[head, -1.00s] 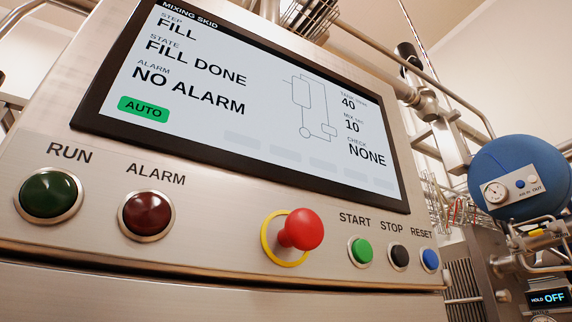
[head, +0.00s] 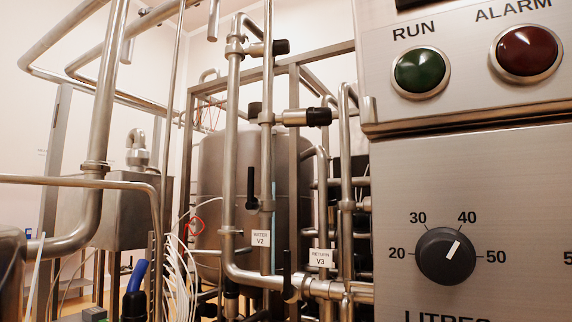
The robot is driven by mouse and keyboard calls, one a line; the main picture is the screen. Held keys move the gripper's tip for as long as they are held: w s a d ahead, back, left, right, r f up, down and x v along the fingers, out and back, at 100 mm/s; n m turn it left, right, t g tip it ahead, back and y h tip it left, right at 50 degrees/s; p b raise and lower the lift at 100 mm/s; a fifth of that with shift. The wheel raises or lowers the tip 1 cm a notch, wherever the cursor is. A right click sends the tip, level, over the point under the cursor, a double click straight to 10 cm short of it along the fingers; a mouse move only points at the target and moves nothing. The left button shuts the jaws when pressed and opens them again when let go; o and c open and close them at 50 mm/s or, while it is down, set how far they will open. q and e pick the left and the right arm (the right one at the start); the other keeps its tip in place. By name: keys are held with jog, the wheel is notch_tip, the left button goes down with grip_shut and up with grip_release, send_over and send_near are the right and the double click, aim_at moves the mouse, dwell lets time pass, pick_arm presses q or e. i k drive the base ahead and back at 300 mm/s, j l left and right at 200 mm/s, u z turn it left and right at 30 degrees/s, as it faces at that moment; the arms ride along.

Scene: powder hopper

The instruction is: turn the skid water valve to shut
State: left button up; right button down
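The skid water valve's black lever handle (head: 252,188) stands upright, beside a vertical steel pipe left of the control panel. A white tag reading WATER V2 (head: 261,238) hangs just below it. The lever lies roughly along the pipe. The valve body behind the lever is small and hard to make out. Neither of my grippers shows in the head view.
A second upright black lever (head: 287,268) stands lower right, beside the RETURN V3 tag (head: 321,258). The panel (head: 540,200), with RUN lamp (head: 420,73) and litres knob (head: 446,256), fills the right. Pipes and a steel tank (head: 221,165) crowd around the valve.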

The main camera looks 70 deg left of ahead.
aim_at(250, 205)
jog(key=u, duration=2.55)
